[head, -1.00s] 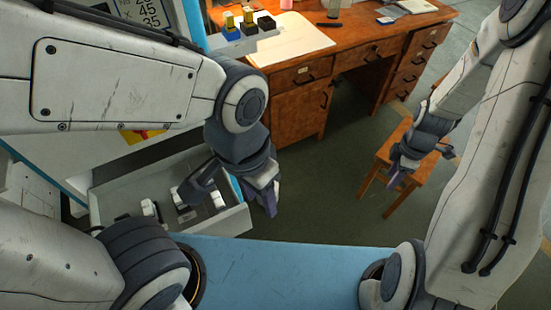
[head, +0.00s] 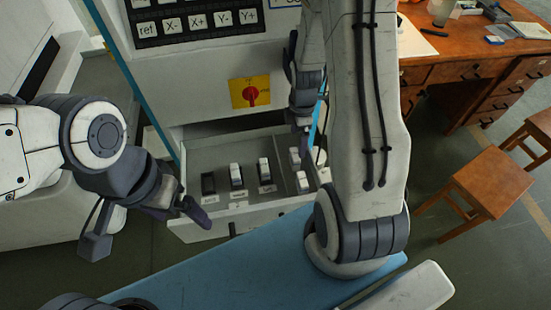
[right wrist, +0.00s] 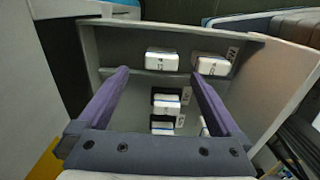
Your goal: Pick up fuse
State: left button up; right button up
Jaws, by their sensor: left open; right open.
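Several white fuses stand in an open grey drawer (head: 190,152), among them one near the middle (head: 236,175), one beside it (head: 265,171) and one to the right (head: 302,182). A black slot piece (head: 208,184) at the left has no white block on it. My right gripper (right wrist: 160,74) is open and empty above the drawer; in the right wrist view white fuses show between and beyond its fingers, such as one (right wrist: 166,102) between them. In the head view it is partly hidden behind my right arm.
The machine's front (head: 205,85) with keypad and a red knob on yellow (head: 250,93) rises behind the drawer. A wooden desk (head: 465,50) and a stool (head: 490,180) stand to the right.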

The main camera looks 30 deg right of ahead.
aim_at(295, 154)
jog(key=f, duration=1)
jog(key=shift+s+a+f, duration=0.1)
jog(key=shift+s+a, duration=0.05)
jog(key=shift+a, duration=0.1)
jog(key=shift+c, duration=0.3)
jog(key=c, duration=1.4)
jog(key=shift+o, duration=0.2)
